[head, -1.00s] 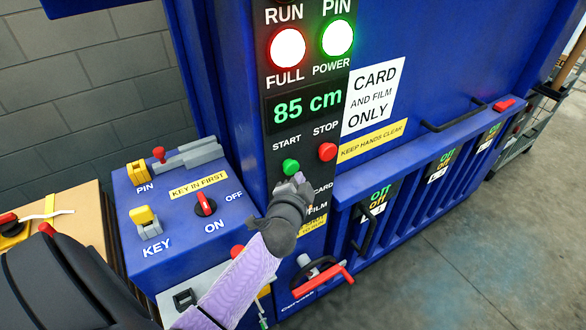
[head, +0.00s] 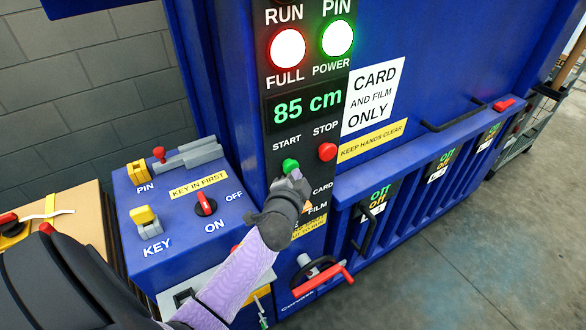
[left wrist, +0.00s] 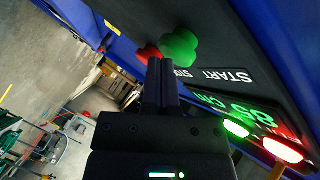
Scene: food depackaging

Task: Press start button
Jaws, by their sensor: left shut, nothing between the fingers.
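The green start button (head: 290,166) sits under the word START on the black panel of the blue machine. The red stop button (head: 327,152) is to its right. My left gripper (head: 295,177) is shut and empty, its tips just below the green button in the head view. In the left wrist view the shut fingers (left wrist: 161,75) point at the panel beside the green button (left wrist: 179,47), with the red button (left wrist: 149,53) partly behind them. I cannot tell whether the tips touch the green button. My right gripper is not in view.
The panel display (head: 307,104) reads 85 cm; a red FULL lamp (head: 288,48) and a green POWER lamp (head: 337,39) are lit. A blue key box (head: 180,240) with a red switch (head: 205,203) stands at left. A red-handled crank (head: 325,279) is below.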

